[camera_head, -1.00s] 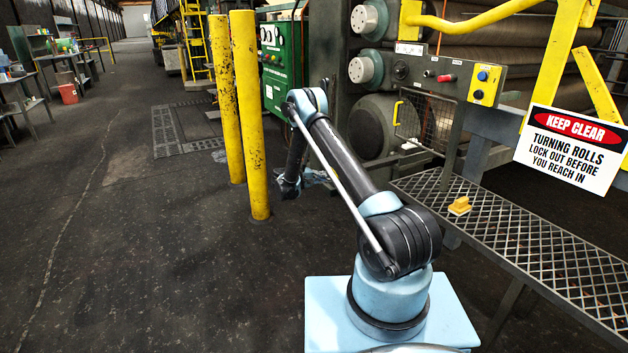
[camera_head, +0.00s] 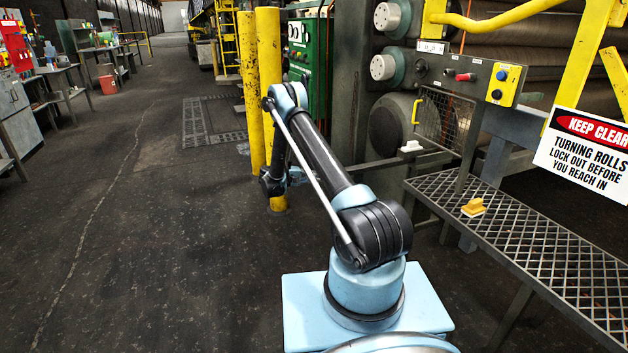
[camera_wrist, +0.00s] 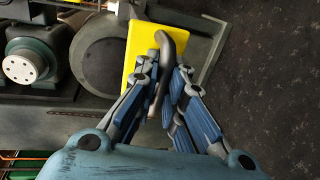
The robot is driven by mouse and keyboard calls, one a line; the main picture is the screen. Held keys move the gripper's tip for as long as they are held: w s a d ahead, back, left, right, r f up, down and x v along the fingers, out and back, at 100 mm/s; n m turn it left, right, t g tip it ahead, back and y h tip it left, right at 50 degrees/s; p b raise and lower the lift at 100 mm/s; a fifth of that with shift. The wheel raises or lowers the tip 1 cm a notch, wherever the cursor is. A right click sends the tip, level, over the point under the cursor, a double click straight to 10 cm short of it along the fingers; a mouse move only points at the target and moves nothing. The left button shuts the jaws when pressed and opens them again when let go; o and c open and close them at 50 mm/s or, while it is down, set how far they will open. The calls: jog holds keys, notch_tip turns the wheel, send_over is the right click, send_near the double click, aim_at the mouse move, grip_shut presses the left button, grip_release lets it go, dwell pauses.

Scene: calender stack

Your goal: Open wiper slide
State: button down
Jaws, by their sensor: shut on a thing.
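In the wrist view my gripper (camera_wrist: 168,78) is shut on a dark curved handle (camera_wrist: 164,52). The handle stands in front of a bright yellow plate (camera_wrist: 143,45), with its lower part between the blue-grey fingers. I take this to be the handle of the wiper slide. In the head view my gripper is mostly hidden behind my arm, near the yellow posts. The handle and plate cannot be made out there.
Two yellow posts (camera_head: 268,90) stand close to my arm. A control panel (camera_head: 460,75) is above. The left floor is open.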

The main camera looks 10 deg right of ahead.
jog(key=shift+w+a, duration=0.15)
jog(key=shift+w, duration=0.05)
jog(key=c, duration=1.7)
grip_release()
jog(key=shift+o, duration=0.2)
jog(key=v, duration=1.2)
